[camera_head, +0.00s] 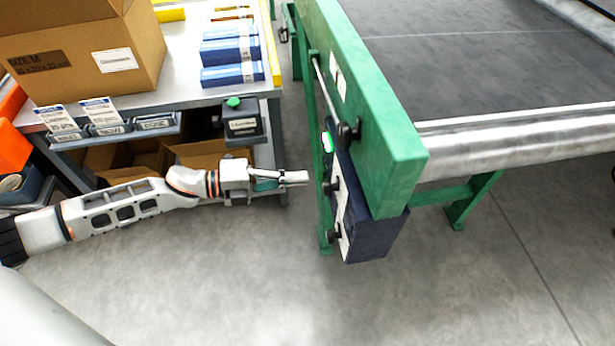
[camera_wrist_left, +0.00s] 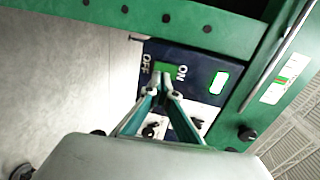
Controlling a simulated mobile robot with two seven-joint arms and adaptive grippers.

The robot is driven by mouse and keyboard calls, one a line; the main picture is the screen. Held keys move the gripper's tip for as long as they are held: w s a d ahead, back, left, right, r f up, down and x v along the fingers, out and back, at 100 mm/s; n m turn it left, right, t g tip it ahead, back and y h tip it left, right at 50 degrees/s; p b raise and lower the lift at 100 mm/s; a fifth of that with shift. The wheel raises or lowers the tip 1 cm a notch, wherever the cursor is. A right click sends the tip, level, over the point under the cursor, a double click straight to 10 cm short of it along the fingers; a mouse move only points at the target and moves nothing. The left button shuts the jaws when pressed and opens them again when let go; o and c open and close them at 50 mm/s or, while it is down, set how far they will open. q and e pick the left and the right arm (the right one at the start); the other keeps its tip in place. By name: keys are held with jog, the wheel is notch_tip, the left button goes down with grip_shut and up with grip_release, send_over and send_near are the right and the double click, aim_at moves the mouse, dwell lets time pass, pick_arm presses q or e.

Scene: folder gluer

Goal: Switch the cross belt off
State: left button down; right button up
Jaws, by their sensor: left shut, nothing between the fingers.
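The cross belt's dark blue control box (camera_head: 375,232) hangs on the side of the green belt frame (camera_head: 375,110). In the left wrist view the box (camera_wrist_left: 196,70) shows the words OFF and ON, with a green switch (camera_wrist_left: 172,67) between them, partly hidden by my fingers. A green lamp (camera_wrist_left: 219,82) beside ON is lit; its glow also shows in the head view (camera_head: 327,142). My left gripper (camera_head: 304,177) is shut and empty, pointing at the box face. Its fingertips (camera_wrist_left: 161,82) overlap the switch; I cannot tell whether they touch it. My right gripper is out of view.
The dark belt (camera_head: 480,60) and its steel roller (camera_head: 520,150) lie right of the frame. Black knobs (camera_head: 349,132) stick out near the box. A workbench (camera_head: 190,107) with a carton (camera_head: 85,50) and blue packs (camera_head: 232,52) stands left. The floor below is clear.

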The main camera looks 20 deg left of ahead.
aim_at(322, 174)
pick_arm(q)
jog(key=shift+x, duration=1.1)
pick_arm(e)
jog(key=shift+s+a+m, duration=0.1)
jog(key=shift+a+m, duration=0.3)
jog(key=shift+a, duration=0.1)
pick_arm(q)
jog(key=shift+d, duration=0.1)
jog(key=shift+w+d+f, duration=0.15)
jog(key=shift+w+d, duration=0.05)
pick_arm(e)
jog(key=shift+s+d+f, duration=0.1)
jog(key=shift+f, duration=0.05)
